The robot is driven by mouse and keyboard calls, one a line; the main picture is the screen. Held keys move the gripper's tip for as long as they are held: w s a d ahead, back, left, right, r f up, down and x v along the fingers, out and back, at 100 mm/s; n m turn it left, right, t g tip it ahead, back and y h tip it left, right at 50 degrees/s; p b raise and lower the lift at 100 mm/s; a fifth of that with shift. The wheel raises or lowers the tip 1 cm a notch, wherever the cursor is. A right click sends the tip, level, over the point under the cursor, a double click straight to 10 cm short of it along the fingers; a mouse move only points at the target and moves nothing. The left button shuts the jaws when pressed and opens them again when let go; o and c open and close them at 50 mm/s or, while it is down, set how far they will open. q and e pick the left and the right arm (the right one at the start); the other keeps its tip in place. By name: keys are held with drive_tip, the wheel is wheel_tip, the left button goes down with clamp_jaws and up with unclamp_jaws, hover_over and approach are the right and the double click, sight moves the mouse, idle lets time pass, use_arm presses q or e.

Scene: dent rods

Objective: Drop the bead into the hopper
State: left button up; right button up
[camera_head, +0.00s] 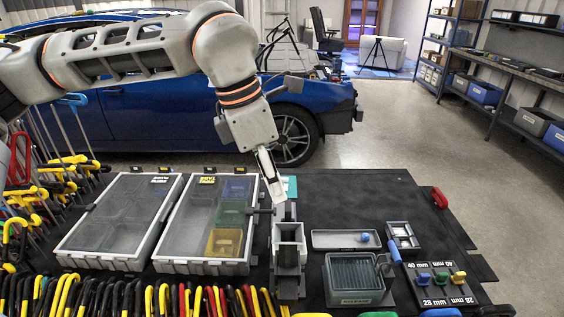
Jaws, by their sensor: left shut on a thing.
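My left gripper (272,182) reaches down from the upper left over the black bench. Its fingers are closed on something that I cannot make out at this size. The tips are just above and behind a grey, open-topped upright box (290,232), which looks like the hopper. A blue bead (364,237) lies in a shallow grey tray (330,240) to the right of that box. I cannot tell whether the fingertips touch the box. My right gripper is not in view.
Two clear-lidded cases (122,218) (208,222) stand left of the box. A grey ribbed bin (355,280), a small frame (402,236) and a block with coloured knobs (436,285) are at right. Several tool handles line the front edge. The back right of the bench is clear.

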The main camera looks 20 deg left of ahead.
use_arm(q)
drive_tip(key=shift+w+d+r+n, duration=0.3)
drive_tip(key=shift+r+n, duration=0.2)
drive_tip(key=shift+n, duration=0.2)
drive_tip(key=shift+a+f, duration=0.1)
drive_tip(key=shift+f, duration=0.4)
wheel_tip(320, 180, down, 4)
drive_tip(key=shift+r+b, duration=0.1)
drive_tip(key=shift+b, duration=0.8)
drive_tip(key=shift+f, duration=0.5)
drive_tip(key=o, duration=0.7)
drive_tip(key=shift+o, duration=0.5)
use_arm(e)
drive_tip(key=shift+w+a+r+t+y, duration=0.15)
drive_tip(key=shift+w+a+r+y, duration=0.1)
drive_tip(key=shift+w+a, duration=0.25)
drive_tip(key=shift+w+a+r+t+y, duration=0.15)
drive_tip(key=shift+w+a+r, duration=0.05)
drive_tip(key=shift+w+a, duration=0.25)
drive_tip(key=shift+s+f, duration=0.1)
